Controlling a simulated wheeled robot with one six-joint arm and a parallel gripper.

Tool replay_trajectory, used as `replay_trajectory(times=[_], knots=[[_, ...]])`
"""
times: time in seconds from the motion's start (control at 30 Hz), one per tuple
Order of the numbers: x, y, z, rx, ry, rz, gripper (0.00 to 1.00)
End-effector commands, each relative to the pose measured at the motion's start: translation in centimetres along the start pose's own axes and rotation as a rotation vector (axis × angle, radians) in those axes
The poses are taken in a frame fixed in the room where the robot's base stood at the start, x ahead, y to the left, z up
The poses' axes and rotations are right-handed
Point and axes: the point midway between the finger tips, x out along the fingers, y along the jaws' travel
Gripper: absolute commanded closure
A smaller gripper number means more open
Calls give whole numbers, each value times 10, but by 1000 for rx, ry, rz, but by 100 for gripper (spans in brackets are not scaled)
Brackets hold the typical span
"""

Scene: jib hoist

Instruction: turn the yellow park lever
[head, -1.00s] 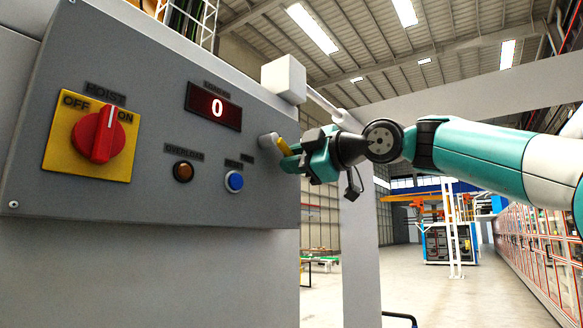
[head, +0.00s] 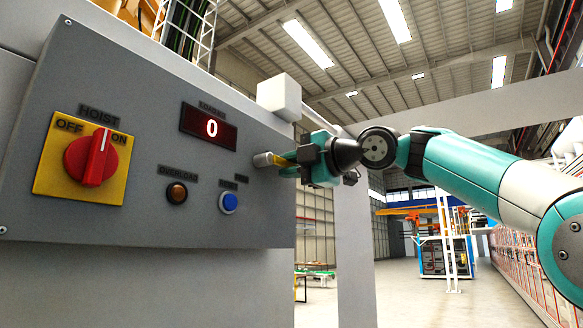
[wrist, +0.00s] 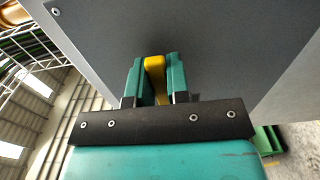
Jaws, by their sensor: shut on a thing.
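The yellow park lever (head: 281,161) sits at the right end of the grey control panel, on a light round hub (head: 262,160). In the head view it points right, nearly level, away from the hub. My gripper (head: 289,163) is at the lever from the right, its fingers around it. In the wrist view the yellow lever (wrist: 155,68) stands between the two green fingers (wrist: 155,80), which are shut on it. The lever's far end is partly hidden by the fingers.
The panel (head: 120,215) also carries a red hoist switch (head: 90,158) pointing to ON, a display (head: 210,127) reading 0, an amber overload lamp (head: 177,192) and a blue button (head: 228,202). A white block (head: 279,97) stands above the lever.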

Motion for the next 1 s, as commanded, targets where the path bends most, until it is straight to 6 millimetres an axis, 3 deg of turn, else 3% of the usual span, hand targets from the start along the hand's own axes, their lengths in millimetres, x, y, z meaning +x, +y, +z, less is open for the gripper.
replay_trajectory(times=[0.3,0.33,0.4,0.43,0.77,0.87,1.0], knots=[[0,0,-2,-7,5,-2,100],[0,0,-2,-7,5,-2,76],[0,0,-1,-6,4,-2,60],[0,0,-1,-6,3,-2,57],[-4,-1,0,-3,0,0,57],[-15,-2,1,-5,-2,1,57],[-44,-4,1,-7,-5,3,57]])
